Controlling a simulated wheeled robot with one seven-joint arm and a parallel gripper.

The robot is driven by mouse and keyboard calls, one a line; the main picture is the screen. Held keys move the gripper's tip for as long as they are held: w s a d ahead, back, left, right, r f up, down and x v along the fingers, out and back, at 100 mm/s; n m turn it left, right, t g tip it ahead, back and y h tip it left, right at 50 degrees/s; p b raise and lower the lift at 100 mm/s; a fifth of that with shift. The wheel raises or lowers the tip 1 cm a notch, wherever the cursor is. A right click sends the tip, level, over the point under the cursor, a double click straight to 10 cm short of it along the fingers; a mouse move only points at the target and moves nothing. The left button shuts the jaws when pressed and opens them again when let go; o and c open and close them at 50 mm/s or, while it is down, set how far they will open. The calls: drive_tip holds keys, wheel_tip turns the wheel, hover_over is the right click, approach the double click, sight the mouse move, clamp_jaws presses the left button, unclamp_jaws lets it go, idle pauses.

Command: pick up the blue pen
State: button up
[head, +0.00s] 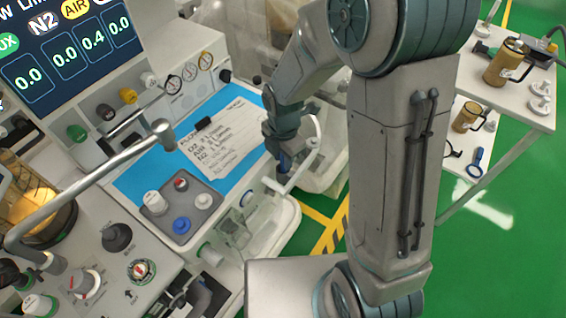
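My gripper (285,158) hangs at the front right edge of the blue mat (140,182) on the anaesthesia machine's worktop. Its fingers are small and dark in this view, and I cannot tell whether they are open or shut. A dark blue shape shows around the fingertips, but I cannot tell if it is the pen or part of the gripper. I cannot make out the blue pen clearly anywhere else. A white sheet with handwriting (225,140) lies on the mat, left of my gripper, with a small black object (203,123) at its upper left edge.
A metal bar (95,180) crosses the left side. A grey panel with knobs (182,207) stands on the mat's front. A white curved tube (313,140) is close by my gripper. Green floor lies between.

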drive_tip(key=shift+c, duration=0.4)
clamp_jaws()
drive_tip(key=shift+r, duration=0.1)
